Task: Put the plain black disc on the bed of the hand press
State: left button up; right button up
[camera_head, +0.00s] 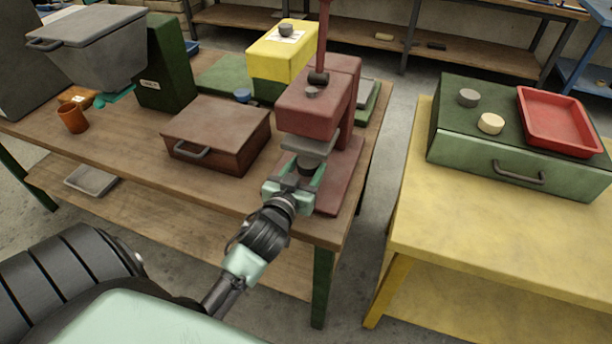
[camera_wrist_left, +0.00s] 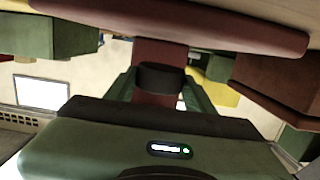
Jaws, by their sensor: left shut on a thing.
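The hand press (camera_head: 318,106) is dark red and stands at the right end of the wooden table, with a lever rising from its top. A grey plate (camera_head: 309,145) hangs under its head, and its red base (camera_head: 345,172) lies below. My left gripper (camera_head: 299,178) is at the front of the press, under the grey plate. It is shut on the plain black disc (camera_head: 306,168). In the left wrist view the black disc (camera_wrist_left: 161,78) sits between the two green fingers, in front of the red column. The fingers partly hide the base under the disc; I cannot tell whether they touch.
A brown box (camera_head: 217,132) with a handle stands left of the press. A yellow block (camera_head: 281,52) is behind it. On the right, a green cabinet (camera_head: 470,150) carries a grey disc (camera_head: 468,97), a cream disc (camera_head: 491,123) and a red tray (camera_head: 560,122).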

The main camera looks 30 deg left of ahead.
aim_at(306, 179)
pick_arm(q)
jog(key=shift+f, duration=1.7)
jog(key=shift+f, duration=0.1)
jog(key=o, duration=1.5)
jog(key=shift+s, duration=0.15)
jog(key=b+v, duration=0.1)
jog(key=v, duration=1.1)
